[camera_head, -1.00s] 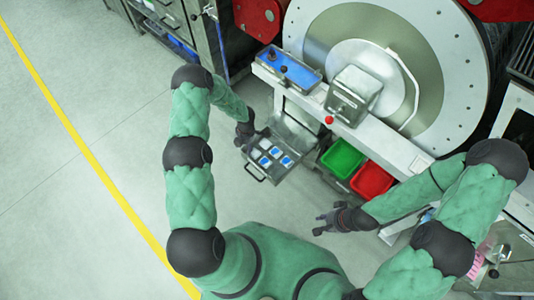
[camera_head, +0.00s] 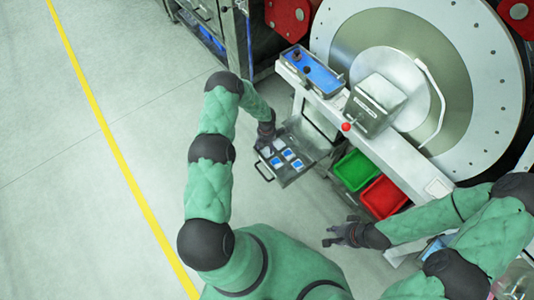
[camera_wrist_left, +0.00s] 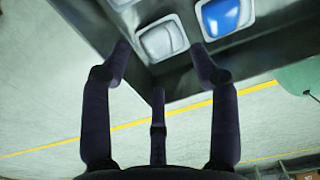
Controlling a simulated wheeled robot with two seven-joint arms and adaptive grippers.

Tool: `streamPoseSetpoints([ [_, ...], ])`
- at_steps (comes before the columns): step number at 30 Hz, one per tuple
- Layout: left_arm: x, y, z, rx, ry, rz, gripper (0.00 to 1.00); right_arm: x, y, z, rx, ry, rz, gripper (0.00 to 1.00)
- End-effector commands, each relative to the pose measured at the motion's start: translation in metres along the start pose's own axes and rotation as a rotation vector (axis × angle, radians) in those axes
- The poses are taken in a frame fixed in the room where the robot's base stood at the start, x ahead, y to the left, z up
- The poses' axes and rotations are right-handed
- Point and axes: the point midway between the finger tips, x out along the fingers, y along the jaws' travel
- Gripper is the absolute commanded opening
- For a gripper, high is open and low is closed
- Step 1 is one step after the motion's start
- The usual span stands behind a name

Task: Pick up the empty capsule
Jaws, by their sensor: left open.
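The capsule tray (camera_head: 304,171) is a grey drawer-like tray holding several square capsules. A pale grey-white capsule without blue content, the empty one (camera_wrist_left: 162,41), sits in the tray in the left wrist view. A blue-filled capsule (camera_wrist_left: 226,14) sits right beside it. My left gripper (camera_wrist_left: 158,58) is open, its dark fingers on either side of the empty capsule; contact cannot be told. In the head view my left gripper (camera_head: 266,144) is over the tray's left edge and hides part of it. My right gripper (camera_head: 334,234) is open and empty, away from the tray.
A green bin (camera_head: 357,170) and a red bin (camera_head: 384,197) stand right of the tray. The large drum (camera_head: 455,60) and a blue-topped box (camera_head: 315,72) are behind. The floor to the left is clear, with a yellow line (camera_head: 105,128).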

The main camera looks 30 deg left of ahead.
Motion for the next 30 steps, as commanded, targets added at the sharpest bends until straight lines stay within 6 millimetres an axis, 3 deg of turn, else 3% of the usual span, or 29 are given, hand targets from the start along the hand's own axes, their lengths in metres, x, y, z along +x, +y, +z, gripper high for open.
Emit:
streamPoseSetpoints([
  [10, 0.046, -0.004, 0.0, 0.0, 0.001, -0.002, 0.61, 0.027, 0.01, -0.001, 0.0, 0.0, 0.0, 0.29],
  [17, 0.046, -0.004, 0.001, 0.0, 0.0, -0.001, 0.61, 0.026, 0.009, -0.001, 0.0, 0.0, 0.0, 0.29],
  [22, 0.046, -0.004, 0.0, 0.001, 0.001, -0.001, 0.42, 0.026, 0.009, -0.001, 0.0, 0.0, 0.0, 0.29],
  [30, 0.046, -0.004, 0.0, 0.001, 0.001, -0.001, 0.41, 0.026, 0.009, -0.001, 0.0, 0.0, 0.0, 0.29],
])
